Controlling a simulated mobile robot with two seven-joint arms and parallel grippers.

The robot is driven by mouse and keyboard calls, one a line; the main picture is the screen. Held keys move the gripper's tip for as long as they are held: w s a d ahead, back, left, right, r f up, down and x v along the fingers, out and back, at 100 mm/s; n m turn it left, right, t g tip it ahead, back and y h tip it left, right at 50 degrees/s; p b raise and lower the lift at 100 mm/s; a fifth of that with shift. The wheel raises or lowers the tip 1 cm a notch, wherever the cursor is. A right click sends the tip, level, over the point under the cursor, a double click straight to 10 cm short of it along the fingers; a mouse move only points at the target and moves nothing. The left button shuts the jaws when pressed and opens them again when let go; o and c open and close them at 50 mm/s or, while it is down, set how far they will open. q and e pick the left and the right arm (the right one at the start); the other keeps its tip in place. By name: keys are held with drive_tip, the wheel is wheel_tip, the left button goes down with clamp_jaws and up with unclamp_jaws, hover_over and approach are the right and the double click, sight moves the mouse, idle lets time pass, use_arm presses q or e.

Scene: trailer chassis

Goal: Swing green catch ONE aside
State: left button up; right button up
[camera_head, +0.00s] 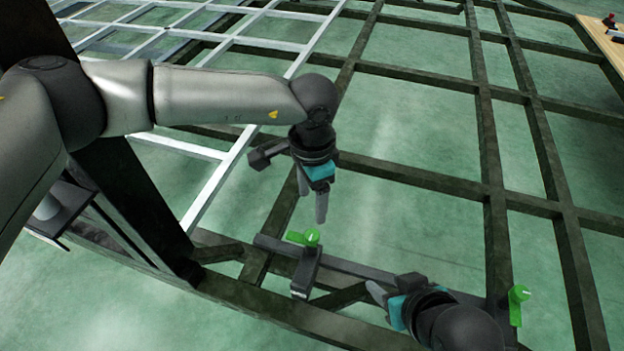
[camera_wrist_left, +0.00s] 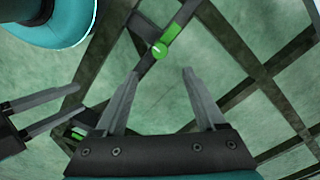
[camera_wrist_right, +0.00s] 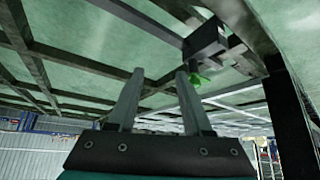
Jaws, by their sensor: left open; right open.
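Two green catches show in the head view. One green catch (camera_head: 307,237) sits atop a dark bracket on the frame, just below my left gripper (camera_head: 312,205). The other green catch (camera_head: 517,300) stands upright at the right. I cannot read which is ONE. My left gripper is open and empty, pointing down, apart from the nearer catch. In the left wrist view a green catch (camera_wrist_left: 165,46) with a round, marked end lies beyond the open fingers. My right gripper (camera_head: 377,295) is open between the catches. In the right wrist view a green catch (camera_wrist_right: 198,80) is partly hidden behind a finger.
Dark chassis beams (camera_head: 420,178) cross the scene over a green floor. A pale lattice (camera_head: 215,190) lies at the left. A wooden table (camera_head: 603,38) stands at the far right. A dark bracket (camera_wrist_right: 205,40) is close to my right gripper.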

use_arm(q)
wheel_tip(320, 180, up, 4)
drive_tip(key=shift+f+p, duration=0.25)
drive_tip(key=shift+p, duration=0.35)
use_arm(e)
drive_tip(key=s+d+g, duration=0.1)
drive_tip(key=s+d+g+h, duration=0.1)
drive_tip(key=shift+s+d+r, duration=0.2)
drive_tip(key=shift+s+d, duration=0.05)
drive_tip(key=shift+s, duration=0.05)
